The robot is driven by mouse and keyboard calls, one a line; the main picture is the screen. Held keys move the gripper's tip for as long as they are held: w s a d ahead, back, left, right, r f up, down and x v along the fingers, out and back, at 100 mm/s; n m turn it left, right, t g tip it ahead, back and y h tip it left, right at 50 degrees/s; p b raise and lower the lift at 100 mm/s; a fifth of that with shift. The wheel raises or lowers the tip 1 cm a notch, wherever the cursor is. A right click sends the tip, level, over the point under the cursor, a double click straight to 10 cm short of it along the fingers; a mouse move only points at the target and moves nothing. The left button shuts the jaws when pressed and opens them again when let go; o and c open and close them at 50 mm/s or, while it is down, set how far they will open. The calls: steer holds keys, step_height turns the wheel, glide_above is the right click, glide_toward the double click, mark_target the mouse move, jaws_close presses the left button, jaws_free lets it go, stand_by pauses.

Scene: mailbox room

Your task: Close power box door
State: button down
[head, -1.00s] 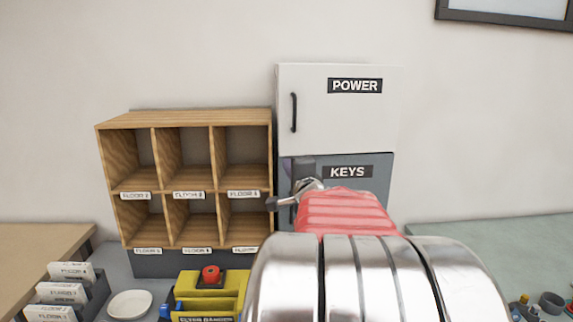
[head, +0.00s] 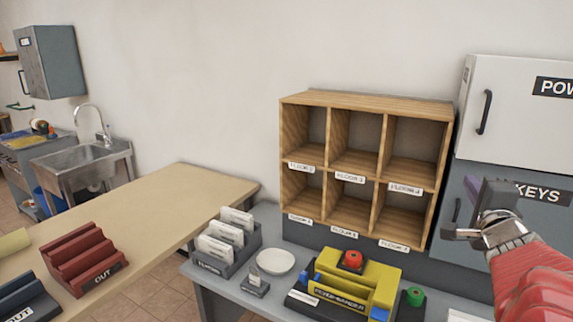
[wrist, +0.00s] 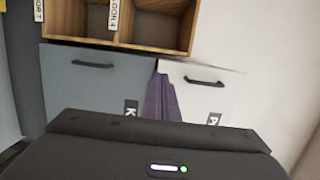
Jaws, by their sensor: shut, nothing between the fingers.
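The power box has a white door (head: 520,110) with a dark handle and a POWER label cut off by the right edge of the head view. The door looks flush with its box there. In the wrist view the white door (wrist: 207,100) shows on the right, with its handle and part of its label. My gripper (head: 457,210) is shut and empty, in front of the grey KEYS door (head: 475,170) below the power door. Its purple fingers (wrist: 161,85) point between the two doors in the wrist view. I cannot tell whether they touch either door.
A wooden pigeonhole shelf (head: 368,100) stands left of the boxes. On the grey counter are a yellow device (head: 375,280), a white dish (head: 275,262) and a card holder (head: 225,250). A wooden table (head: 170,215) and a sink (head: 85,165) lie further left.

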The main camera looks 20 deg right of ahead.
steer(key=c, duration=2.5)
jaws_free()
steer(key=shift+c, duration=0.2)
steer(key=o, duration=0.3)
steer(key=shift+w+a, duration=0.2)
steer(key=o, duration=0.4)
steer(key=w+a+f+n+y, duration=0.2)
steer(key=w+a+f+n, duration=0.1)
steer(key=w+a, duration=0.5)
steer(key=shift+a+n, duration=0.4)
steer(key=shift+n, duration=0.4)
steer(key=s+a+f+n+g+y, duration=0.3)
steer(key=a+f+n, duration=0.25)
steer(key=a, duration=0.45)
steer(key=s+a+f+n+g+y, duration=0.25)
steer(key=a+f+n, duration=0.3)
steer(key=a, duration=0.45)
steer(key=s+a+f+n+g+y, duration=0.3)
steer(key=s+a+f+n, duration=0.2)
steer(key=s+a+n, duration=0.4)
steer(key=s+a, duration=0.1)
steer(key=a, duration=0.3)
steer(key=shift+s+n, duration=0.25)
steer(key=shift+n, duration=0.15)
